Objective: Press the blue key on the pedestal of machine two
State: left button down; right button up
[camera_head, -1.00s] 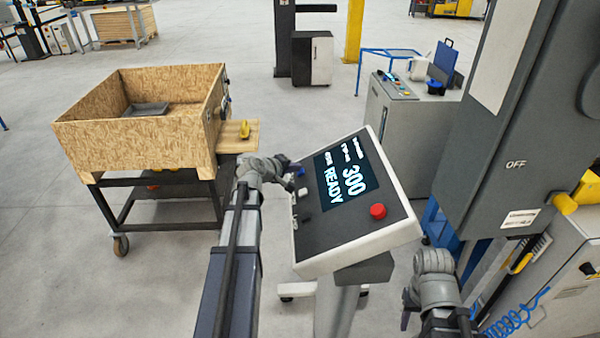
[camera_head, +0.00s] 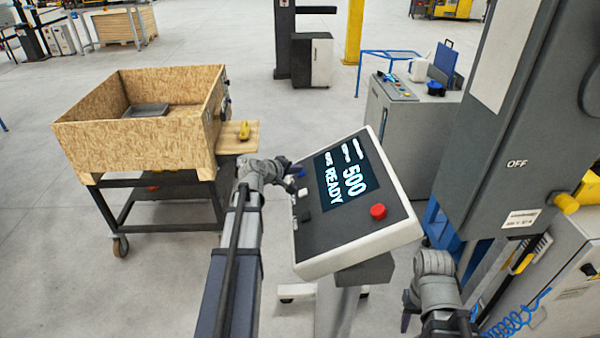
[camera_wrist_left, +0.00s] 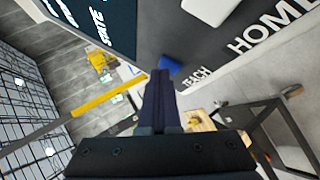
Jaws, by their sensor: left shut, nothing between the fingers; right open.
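The pedestal (camera_head: 340,247) has a tilted dark panel with a lit screen (camera_head: 343,178) reading 500 and READY. The blue key (camera_wrist_left: 170,66) shows in the left wrist view, between the screen edge and the word TEACH. My left gripper (camera_wrist_left: 160,78) is shut and empty, its tips right beside the blue key; I cannot tell whether they touch it. In the head view my left gripper (camera_head: 295,180) is at the panel's left edge and largely covers the key. My right gripper (camera_head: 406,318) hangs low, right of the pedestal, only partly visible.
A red button (camera_head: 378,211) and a white key (camera_head: 302,192) are on the panel. A large grey machine (camera_head: 500,150) stands close on the right. A chipboard bin (camera_head: 135,135) on a wheeled frame stands at left. A grey cabinet (camera_head: 400,130) is behind the pedestal.

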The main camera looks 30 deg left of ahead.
pick_arm(q)
jog(key=shift+s+a+r+p, duration=0.2)
jog(key=shift+a+r+p, duration=0.1)
jog(key=shift+r+p, duration=0.4)
jog(key=r+p, duration=0.1)
jog(key=s+a+r+p, duration=0.1)
jog(key=r, duration=0.1)
jog(key=a+r+p, duration=0.1)
jog(key=p, duration=0.1)
jog(key=shift+s+a+r, duration=0.1)
jog(key=shift+s+r, duration=0.05)
dwell(0.7)
